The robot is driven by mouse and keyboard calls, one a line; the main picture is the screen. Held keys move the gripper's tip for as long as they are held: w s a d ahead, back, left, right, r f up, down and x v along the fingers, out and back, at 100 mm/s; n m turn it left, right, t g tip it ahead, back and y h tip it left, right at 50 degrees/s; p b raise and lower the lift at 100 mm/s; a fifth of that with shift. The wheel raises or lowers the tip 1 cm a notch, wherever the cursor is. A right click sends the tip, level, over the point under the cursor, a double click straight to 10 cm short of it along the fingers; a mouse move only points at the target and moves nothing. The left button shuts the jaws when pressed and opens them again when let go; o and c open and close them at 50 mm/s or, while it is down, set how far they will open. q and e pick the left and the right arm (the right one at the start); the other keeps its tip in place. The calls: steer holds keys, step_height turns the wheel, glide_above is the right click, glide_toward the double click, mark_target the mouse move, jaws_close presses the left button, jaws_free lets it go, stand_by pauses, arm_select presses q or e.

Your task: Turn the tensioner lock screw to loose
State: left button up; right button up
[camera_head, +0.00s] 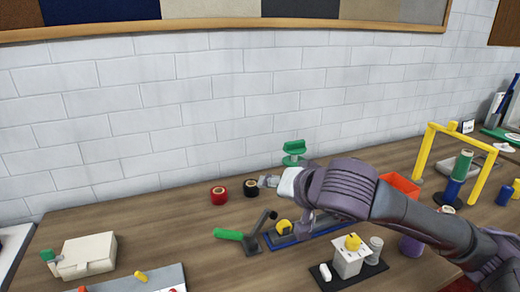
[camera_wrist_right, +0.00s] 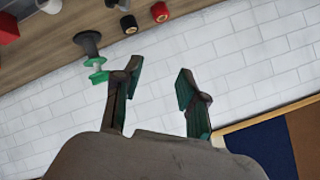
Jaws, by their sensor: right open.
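My right gripper (camera_head: 268,181) is a small grey shape at the left end of my right arm, above the table beside the tape rolls. In the wrist view its two fingers (camera_wrist_right: 158,78) are apart with nothing between them. A white block (camera_head: 350,262) with a yellow knob (camera_head: 353,242) stands on a dark plate to the right. A yellow round part (camera_head: 284,227) sits on a blue base (camera_head: 318,234), partly behind my arm. I cannot tell which of these yellow parts is the tensioner lock screw. Neither is touched by the gripper. My left gripper is out of view.
Red (camera_head: 219,195) and black (camera_head: 250,188) rolls and a green stand (camera_head: 294,150) are near the wall. A yellow frame (camera_head: 430,150) stands right.

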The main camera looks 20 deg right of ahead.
steer(key=w+a+r+n+t+y+p, duration=0.1)
steer(key=w+a+r+t+y, duration=0.1)
steer(key=r, duration=0.5)
steer(key=shift+w+a+t, duration=0.15)
steer(key=shift+w+t, duration=0.45)
steer(key=shift+t, duration=0.3)
